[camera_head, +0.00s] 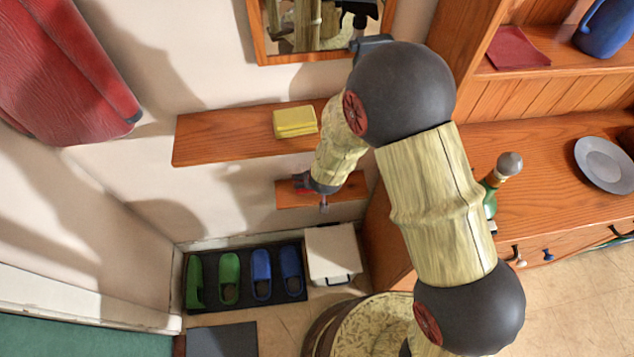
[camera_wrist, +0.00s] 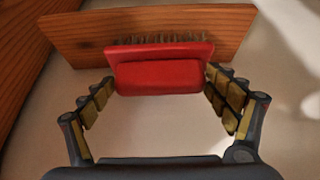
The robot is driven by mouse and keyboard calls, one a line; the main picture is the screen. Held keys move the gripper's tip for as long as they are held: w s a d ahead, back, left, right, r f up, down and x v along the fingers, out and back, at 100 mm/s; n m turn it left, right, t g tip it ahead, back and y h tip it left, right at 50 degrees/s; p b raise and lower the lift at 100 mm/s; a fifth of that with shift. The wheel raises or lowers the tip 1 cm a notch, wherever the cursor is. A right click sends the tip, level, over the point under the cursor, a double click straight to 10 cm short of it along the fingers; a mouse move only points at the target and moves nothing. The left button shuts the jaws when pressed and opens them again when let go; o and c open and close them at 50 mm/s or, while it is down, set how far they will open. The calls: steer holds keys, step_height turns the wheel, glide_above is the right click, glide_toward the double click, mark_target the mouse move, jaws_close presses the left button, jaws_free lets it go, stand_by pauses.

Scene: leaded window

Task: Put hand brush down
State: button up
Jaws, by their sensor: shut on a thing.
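The hand brush (camera_wrist: 160,77) has a red handle and back, with a row of dark bristles on its far side in the wrist view. My gripper (camera_wrist: 161,80) has one finger at each end of the red handle and is shut on it. A small wooden shelf (camera_wrist: 85,32) lies just beyond the bristles; I cannot tell whether they touch it. In the head view my gripper (camera_head: 306,184) is at the small lower shelf (camera_head: 347,192), left of its middle. There the brush is mostly hidden by my gripper and arm.
A longer wooden shelf (camera_head: 220,139) with a yellow box (camera_head: 295,122) is on the wall above. Below are a tray with green and blue slippers (camera_head: 261,275) and a white bin (camera_head: 331,252). A wooden dresser (camera_head: 540,190) with a bottle (camera_head: 491,190) stands right.

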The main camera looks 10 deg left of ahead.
steer(key=shift+f, duration=0.6)
steer(key=shift+r, duration=0.1)
steer(key=o, duration=1)
steer(key=shift+o, duration=0.3)
